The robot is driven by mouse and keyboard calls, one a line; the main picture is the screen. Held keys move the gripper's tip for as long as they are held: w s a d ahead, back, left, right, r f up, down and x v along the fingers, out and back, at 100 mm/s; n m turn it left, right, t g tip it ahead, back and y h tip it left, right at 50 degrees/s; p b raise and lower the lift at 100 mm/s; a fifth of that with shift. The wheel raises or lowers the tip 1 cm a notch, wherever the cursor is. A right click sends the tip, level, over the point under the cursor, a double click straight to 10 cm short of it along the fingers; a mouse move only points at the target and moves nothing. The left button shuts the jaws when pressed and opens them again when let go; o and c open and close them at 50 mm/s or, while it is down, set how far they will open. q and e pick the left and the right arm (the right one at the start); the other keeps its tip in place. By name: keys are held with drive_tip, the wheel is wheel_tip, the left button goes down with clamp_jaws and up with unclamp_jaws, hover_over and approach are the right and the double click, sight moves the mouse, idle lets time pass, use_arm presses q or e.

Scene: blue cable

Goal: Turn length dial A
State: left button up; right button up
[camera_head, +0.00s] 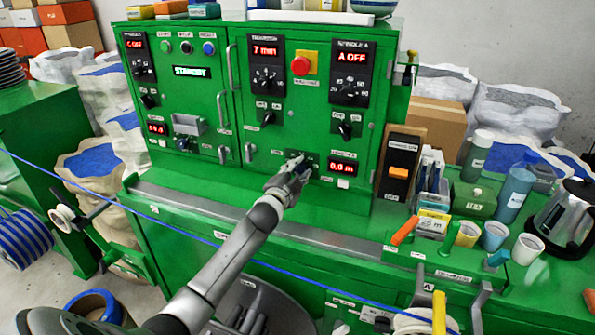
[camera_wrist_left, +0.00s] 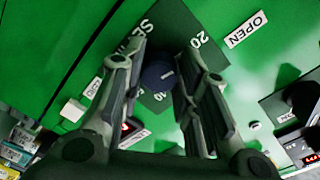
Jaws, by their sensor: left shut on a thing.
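Length dial A is a dark round knob (camera_wrist_left: 157,75) on a dark green scale plate (camera_wrist_left: 185,35) with white numbers, seen in the left wrist view. My left gripper (camera_wrist_left: 161,62) has its two fingers on either side of the knob and is shut on it. In the head view my left gripper (camera_head: 297,165) reaches the lower right of the green machine's front and hides most of the dial. A red display (camera_head: 342,166) reading about 0.0 m sits just right of it. My right gripper is not in view.
Above the dial are a switch (camera_head: 346,128) and the spindle A display (camera_head: 352,57) reading A OFF. A red stop button (camera_head: 300,65) is further up. A blue cable (camera_head: 262,264) runs across the front. Cups, boxes and a kettle (camera_head: 566,218) stand at the right.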

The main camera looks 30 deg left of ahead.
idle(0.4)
use_arm(q)
drive_tip(key=o, duration=1)
drive_tip(key=shift+s, duration=0.1)
drive_tip(key=v, duration=1.1)
drive_tip(key=shift+s, duration=0.35)
